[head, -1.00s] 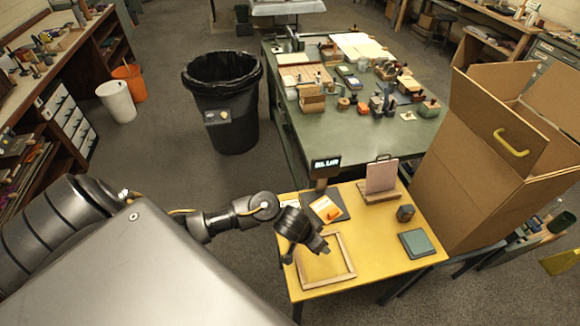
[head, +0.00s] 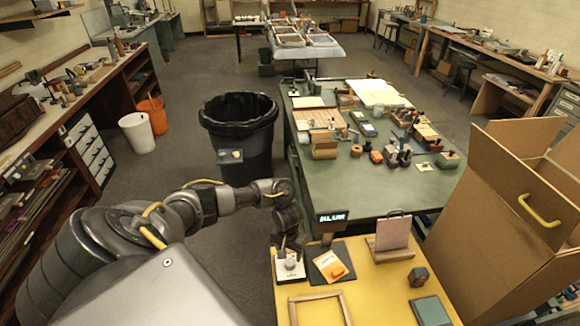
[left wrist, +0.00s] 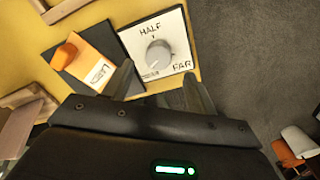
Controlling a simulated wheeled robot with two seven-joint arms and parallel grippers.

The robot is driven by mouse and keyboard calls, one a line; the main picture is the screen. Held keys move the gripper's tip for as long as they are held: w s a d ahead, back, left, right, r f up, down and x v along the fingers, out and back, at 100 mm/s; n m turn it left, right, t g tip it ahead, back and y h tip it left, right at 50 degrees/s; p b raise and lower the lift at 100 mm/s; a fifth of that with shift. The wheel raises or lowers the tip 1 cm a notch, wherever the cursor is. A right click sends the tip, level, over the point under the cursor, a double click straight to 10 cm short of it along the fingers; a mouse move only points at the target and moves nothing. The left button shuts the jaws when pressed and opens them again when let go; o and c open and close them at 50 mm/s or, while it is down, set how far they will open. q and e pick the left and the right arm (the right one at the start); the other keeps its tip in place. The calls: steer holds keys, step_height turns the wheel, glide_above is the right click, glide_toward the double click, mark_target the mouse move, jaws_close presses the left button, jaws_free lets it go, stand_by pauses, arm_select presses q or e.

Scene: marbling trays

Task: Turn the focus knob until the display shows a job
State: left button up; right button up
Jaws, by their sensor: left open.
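The focus knob (left wrist: 158,54) is a grey round dial on a white plate (left wrist: 180,22) marked HALF and FAR in the left wrist view. The plate lies at the yellow table's left edge in the head view (head: 291,275). The small black display (head: 332,217) stands behind it, with lit white letters that look like BLUR, though small. My left gripper (head: 289,250) is over the plate, pointing down. In the left wrist view its fingers (left wrist: 160,84) are apart and empty, with the knob just beyond the tips. I cannot see contact. My right gripper is not in view.
Beside the plate lies an orange piece (head: 331,265) on a dark board. A wooden frame (head: 291,309) lies nearer me, and a pink panel (head: 391,234) stands at the back. A large cardboard box (head: 490,215) is to the right, a black bin (head: 240,150) to the left.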

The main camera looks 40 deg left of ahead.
mark_target(290, 261)
arm_select(q)
step_height(290, 261, down, 4)
steer(key=shift+d+f, duration=0.1)
steer(key=shift+f, duration=0.85)
steer(key=shift+c, duration=0.2)
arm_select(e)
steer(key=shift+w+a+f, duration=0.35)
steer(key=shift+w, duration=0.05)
arm_select(q)
steer(key=c, duration=1)
steer(key=shift+o, duration=0.2)
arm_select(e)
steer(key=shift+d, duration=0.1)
